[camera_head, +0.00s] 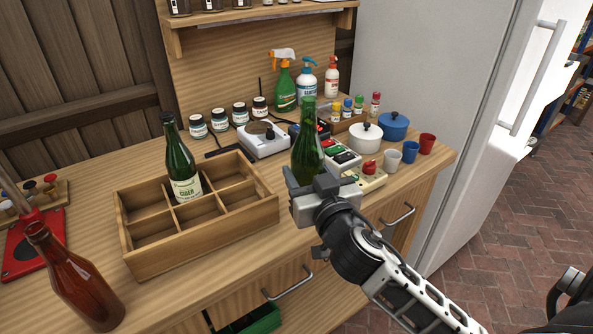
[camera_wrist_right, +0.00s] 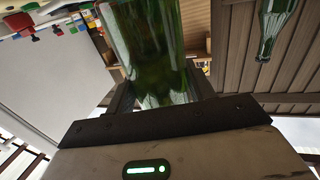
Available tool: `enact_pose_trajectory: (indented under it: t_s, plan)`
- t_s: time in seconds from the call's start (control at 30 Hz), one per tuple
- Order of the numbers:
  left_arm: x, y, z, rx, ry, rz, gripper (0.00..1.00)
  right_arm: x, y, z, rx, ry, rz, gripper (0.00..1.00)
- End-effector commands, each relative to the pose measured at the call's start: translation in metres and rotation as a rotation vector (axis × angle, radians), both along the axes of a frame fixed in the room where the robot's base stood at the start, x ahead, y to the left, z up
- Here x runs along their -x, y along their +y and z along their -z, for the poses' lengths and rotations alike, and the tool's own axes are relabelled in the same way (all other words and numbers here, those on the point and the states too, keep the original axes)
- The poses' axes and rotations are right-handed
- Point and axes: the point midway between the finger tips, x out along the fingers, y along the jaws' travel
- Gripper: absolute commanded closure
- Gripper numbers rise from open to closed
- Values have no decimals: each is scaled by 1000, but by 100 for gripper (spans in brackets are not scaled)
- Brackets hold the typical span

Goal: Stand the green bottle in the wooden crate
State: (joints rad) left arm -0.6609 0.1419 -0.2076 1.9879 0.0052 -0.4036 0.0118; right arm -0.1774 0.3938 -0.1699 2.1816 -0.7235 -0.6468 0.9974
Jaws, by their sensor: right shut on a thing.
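A green bottle (camera_head: 308,145) is held upright by my right gripper (camera_head: 309,178), which is shut on its lower body. The bottle is over the counter, right of the wooden crate (camera_head: 190,248), and apart from it. In the right wrist view the green glass (camera_wrist_right: 148,45) fills the space between the fingers. The crate has several compartments. Another green bottle with a cider label (camera_head: 182,170) stands in a back compartment, and it also shows in the right wrist view (camera_wrist_right: 272,25). The other compartments I can see look empty. My left gripper is not in view.
A brown bottle (camera_head: 75,280) stands on the counter at the lower left, near a red board (camera_head: 30,245). Spray bottle (camera_head: 284,90), jars, a white scale (camera_head: 262,140), pots (camera_head: 366,136) and cups (camera_head: 408,152) crowd the back and right. The counter (camera_head: 225,275) before the crate is clear.

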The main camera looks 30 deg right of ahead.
Motion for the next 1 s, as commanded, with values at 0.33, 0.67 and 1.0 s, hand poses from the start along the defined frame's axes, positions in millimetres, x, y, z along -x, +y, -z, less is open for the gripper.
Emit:
enact_pose_trajectory:
  t_s: [0.33, 0.67, 1.0]
  plan:
    - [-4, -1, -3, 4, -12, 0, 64, -13, -19, 25, 2, -7, 0, 76]
    - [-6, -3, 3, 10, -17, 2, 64, -17, -24, 62, 1, -7, 0, 76]
    - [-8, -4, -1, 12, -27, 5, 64, -17, -24, 63, 1, -7, -1, 76]
